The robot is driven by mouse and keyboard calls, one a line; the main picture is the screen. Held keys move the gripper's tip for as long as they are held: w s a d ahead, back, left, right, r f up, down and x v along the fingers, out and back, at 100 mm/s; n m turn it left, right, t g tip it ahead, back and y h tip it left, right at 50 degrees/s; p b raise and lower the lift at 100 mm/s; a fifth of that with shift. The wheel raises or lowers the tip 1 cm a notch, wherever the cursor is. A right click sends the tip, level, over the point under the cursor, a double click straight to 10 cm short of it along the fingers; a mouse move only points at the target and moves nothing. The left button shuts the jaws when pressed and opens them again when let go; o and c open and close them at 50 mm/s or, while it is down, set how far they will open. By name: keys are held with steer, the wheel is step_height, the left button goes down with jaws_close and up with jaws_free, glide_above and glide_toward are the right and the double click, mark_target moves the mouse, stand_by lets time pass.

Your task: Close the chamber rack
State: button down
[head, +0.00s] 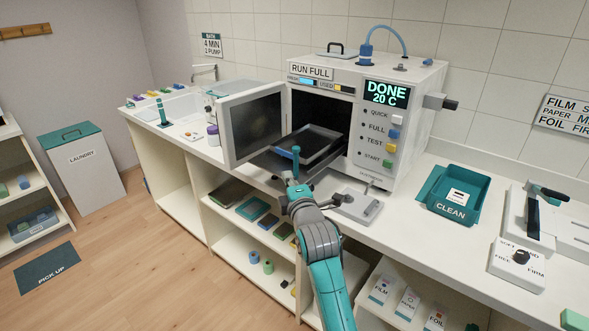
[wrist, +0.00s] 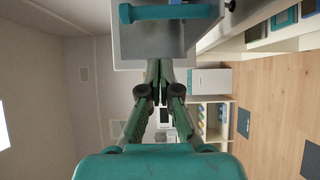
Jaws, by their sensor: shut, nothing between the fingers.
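The white chamber unit (head: 372,130) stands on the counter with its door (head: 252,125) swung open to the left. Its dark grey rack (head: 272,160) sticks out of the chamber opening, with a grey tray (head: 312,143) on it. A teal handle (head: 296,155) stands at the rack's front. In the wrist view a teal bar (wrist: 172,12) on a grey panel shows at the top edge, beyond the fingertips. My gripper (head: 292,183) is just in front of the handle; its shut, empty fingers (wrist: 154,66) appear apart from the bar. Exact contact is hard to tell in the head view.
A metal device with a lever (head: 357,205) lies on the counter right of my arm. A teal CLEAN bin (head: 451,196) stands farther right. A sink (head: 180,105) is at the left. Open shelves (head: 275,250) lie below the counter, and wooden floor (head: 140,240) is clear at the left.

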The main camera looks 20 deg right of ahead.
mark_target(295, 168)
steer(key=w+d, duration=0.2)
steer(key=w, duration=0.2)
steer(key=shift+w+d, duration=0.25)
steer(key=shift+d, duration=0.15)
steer(key=shift+d, duration=0.1)
